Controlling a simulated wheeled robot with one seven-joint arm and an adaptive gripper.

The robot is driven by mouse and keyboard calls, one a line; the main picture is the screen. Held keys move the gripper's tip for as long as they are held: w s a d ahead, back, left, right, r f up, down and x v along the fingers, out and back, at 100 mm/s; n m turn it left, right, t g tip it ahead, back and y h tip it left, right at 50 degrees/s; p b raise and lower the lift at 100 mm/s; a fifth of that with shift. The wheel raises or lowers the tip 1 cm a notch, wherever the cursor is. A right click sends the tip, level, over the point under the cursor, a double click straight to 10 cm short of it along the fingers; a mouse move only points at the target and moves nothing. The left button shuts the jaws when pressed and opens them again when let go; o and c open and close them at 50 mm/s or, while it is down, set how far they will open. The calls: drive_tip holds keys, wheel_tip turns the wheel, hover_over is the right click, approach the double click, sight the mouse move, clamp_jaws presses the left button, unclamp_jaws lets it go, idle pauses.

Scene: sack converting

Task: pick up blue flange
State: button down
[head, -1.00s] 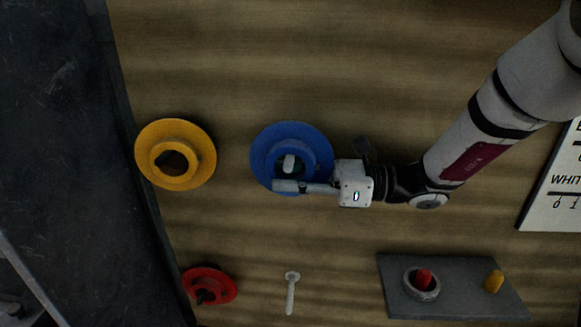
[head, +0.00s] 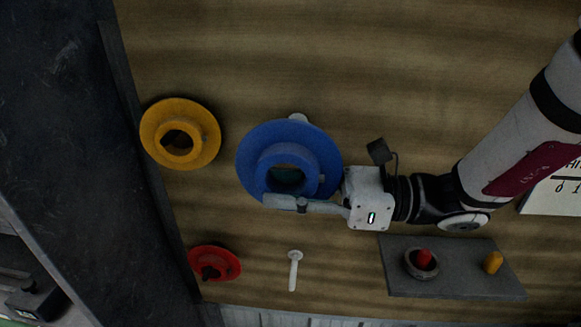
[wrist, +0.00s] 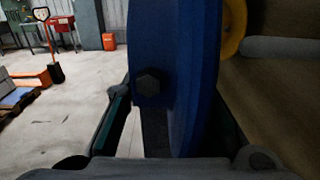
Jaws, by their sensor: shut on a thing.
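The blue flange (head: 257,158), a wide ring with a raised hub and a central hole, is held in my gripper (head: 292,204) at its near side. One finger shows across the hub's lower edge in the head view; the other is hidden. The flange appears raised off the wooden surface (head: 330,60). In the wrist view the blue flange (wrist: 200,70) stands edge-on between the fingers, with a dark hex bolt head on its hub. A pale rounded thing (head: 298,117) shows past the flange's upper edge.
A yellow flange (head: 200,150) lies to the left and a red flange (head: 230,264) lower left. A pale bolt (head: 294,272) lies below. A grey plate (head: 455,285) with a ring and red and yellow pegs is at lower right. Wood above is clear.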

drive_tip(key=s+p, duration=0.6)
drive_tip(key=p, duration=0.2)
drive_tip(key=shift+s, duration=0.35)
drive_tip(key=shift+a+r, duration=0.1)
idle(0.9)
